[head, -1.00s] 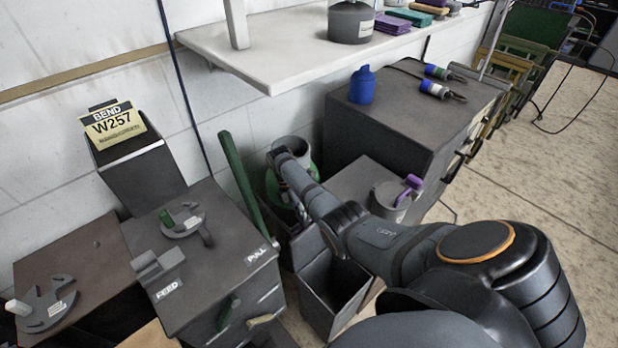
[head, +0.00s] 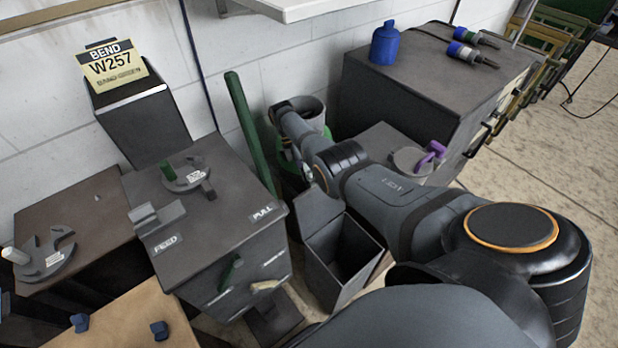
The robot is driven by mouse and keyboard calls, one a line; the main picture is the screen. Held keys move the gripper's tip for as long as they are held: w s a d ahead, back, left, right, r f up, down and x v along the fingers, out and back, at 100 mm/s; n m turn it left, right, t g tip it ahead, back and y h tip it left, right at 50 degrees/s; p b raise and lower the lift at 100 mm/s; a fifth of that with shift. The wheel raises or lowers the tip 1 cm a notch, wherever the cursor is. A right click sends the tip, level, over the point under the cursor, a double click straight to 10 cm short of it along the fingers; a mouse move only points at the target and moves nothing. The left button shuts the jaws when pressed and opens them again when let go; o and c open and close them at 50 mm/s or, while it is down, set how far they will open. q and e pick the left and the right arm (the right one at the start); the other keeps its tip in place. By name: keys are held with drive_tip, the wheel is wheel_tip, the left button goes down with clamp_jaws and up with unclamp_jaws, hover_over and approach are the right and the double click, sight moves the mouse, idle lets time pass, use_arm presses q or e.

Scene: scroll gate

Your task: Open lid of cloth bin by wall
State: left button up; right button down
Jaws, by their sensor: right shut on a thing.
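A dark, narrow bin (head: 346,262), which I take to be the cloth bin, stands on the floor in the middle of the head view. Its top is open and its inside shows. A flat dark panel, the lid (head: 316,214), stands raised at its back left side. My right arm reaches in from the right, above and behind the bin. My right gripper (head: 306,173) is down by the lid's upper edge, mostly hidden by my own wrist. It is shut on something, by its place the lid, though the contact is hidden. My left gripper is out of view.
A dark machine box (head: 210,210) with FEED and PULL labels stands close left of the bin. A green post (head: 250,135) leans by the wall. A grey cylinder (head: 310,112) stands behind my wrist. A dark cabinet (head: 420,85) is at the right. Open floor lies far right.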

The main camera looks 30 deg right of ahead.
drive_tip(key=shift+s+a+f, duration=0.3)
drive_tip(key=shift+s+f, duration=0.45)
drive_tip(key=shift+f, duration=0.15)
drive_tip(key=c, duration=1.8)
unclamp_jaws()
drive_tip(key=o, duration=0.4)
drive_tip(key=shift+w+d+f, duration=0.1)
drive_tip(key=shift+w+d, duration=0.05)
drive_tip(key=shift+d, duration=0.1)
drive_tip(key=shift+r, duration=0.2)
drive_tip(key=shift+d, duration=0.1)
